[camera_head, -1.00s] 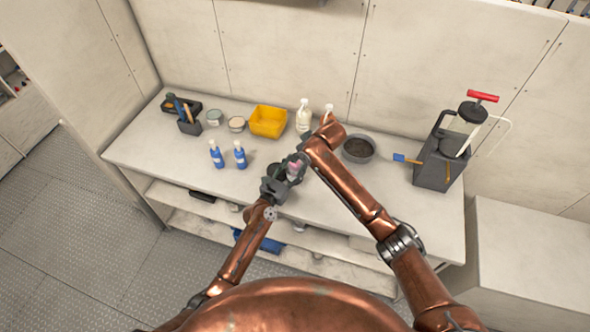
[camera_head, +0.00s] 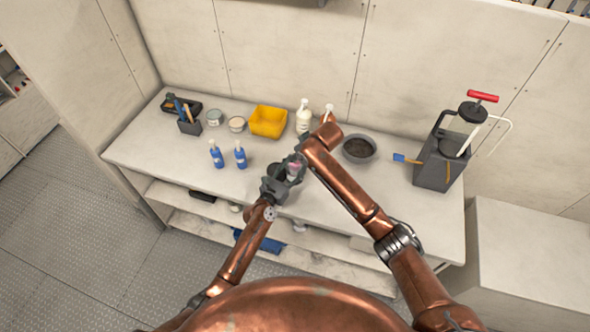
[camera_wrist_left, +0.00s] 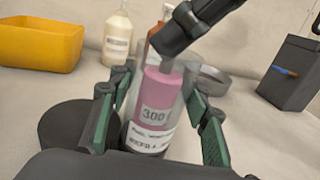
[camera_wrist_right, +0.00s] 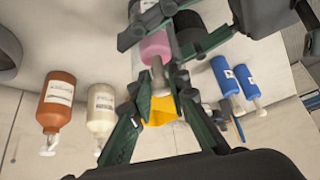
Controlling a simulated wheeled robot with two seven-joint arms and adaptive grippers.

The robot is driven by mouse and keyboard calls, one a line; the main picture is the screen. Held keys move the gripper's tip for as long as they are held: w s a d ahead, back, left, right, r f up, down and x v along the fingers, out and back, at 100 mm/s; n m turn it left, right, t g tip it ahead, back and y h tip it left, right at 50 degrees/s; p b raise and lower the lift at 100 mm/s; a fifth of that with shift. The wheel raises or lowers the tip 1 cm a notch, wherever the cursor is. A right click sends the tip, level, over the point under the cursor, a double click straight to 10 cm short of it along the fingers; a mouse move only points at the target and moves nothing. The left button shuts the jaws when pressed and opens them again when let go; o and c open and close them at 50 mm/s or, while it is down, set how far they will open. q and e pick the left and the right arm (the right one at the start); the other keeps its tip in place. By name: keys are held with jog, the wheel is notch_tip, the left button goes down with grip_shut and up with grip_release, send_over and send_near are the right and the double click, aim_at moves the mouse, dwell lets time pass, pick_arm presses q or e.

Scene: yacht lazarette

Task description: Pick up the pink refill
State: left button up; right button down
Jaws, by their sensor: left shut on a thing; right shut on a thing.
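My right gripper (camera_wrist_right: 160,92) comes in from above and is shut on the grey neck at the top of the refill. In the right wrist view the refill (camera_wrist_right: 155,45) shows partly behind the fingers. In the head view, the grippers largely hide the refill (camera_head: 295,168).
The bench (camera_head: 150,148) holds two blue bottles (camera_head: 239,158), a yellow bin (camera_head: 267,121), a white bottle (camera_head: 303,118), an orange bottle (camera_head: 327,114), a grey bowl (camera_head: 359,149) and a dark pump box (camera_head: 438,168). The left front of the bench is clear.

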jog(key=shift+r, duration=0.15)
notch_tip(320, 180, up, 18)
dwell(0.6)
pick_arm(q)
jog(key=o, duration=1.5)
jog(key=v, duration=1.2)
jog(key=shift+s, duration=0.1)
